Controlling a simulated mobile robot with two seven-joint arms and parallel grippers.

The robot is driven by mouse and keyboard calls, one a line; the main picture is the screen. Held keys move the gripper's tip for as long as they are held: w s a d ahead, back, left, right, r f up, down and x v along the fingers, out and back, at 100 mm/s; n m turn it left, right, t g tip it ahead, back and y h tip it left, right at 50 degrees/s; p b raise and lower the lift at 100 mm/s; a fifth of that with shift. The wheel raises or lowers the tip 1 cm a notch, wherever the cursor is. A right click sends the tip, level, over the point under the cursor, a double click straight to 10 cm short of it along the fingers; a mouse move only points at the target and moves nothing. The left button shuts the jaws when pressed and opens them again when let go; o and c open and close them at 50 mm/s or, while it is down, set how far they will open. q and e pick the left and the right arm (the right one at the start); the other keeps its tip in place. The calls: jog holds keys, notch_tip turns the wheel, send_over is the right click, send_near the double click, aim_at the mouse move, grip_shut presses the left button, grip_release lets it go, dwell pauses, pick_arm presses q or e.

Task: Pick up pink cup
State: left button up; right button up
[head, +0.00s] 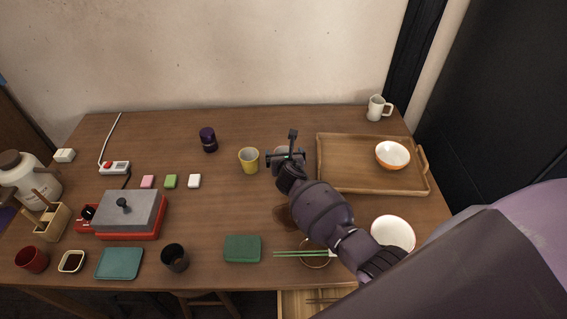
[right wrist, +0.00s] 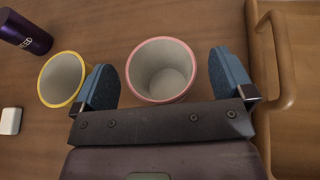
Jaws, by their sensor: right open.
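The pink cup (right wrist: 162,72) stands upright on the wooden table, white inside with a pink rim. In the right wrist view it lies between the two blue fingers of my right gripper (head: 285,156), with a gap on each side. The gripper is open. In the head view the gripper hides most of the cup. My left gripper is not in view.
A yellow cup (head: 249,160) stands close left of the gripper; it also shows in the right wrist view (right wrist: 62,80). A wooden tray (head: 345,181) with an orange-and-white bowl (head: 392,155) is on the right. A dark purple canister (head: 208,140) stands farther left.

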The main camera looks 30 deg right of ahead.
jog(key=shift+x, duration=0.8)
jog(key=c, duration=1)
jog(key=shift+c, duration=0.2)
